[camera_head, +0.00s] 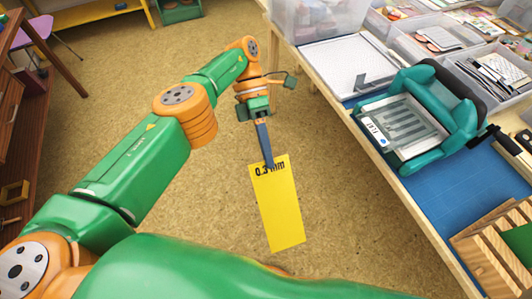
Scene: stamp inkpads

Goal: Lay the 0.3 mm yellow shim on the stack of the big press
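The yellow shim (277,210), printed "0.3 mm" near its upper end, hangs over the floor at the middle of the head view. My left gripper (266,158) is shut on its upper edge, and the shim hangs down from it, slightly tilted. The big press (466,124) is teal with a black lever, and stands on the table to the right of the shim, well apart from it. A flat stack (408,128) with a grey patterned top and a white label lies in the press. My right gripper is not in view.
The wooden table edge (395,190) runs between the shim and the press. A blue mat (462,200) lies in front of the press. A grey-white flat board (345,62) and clear bins (318,14) stand behind it. A wooden rack (487,252) is at lower right.

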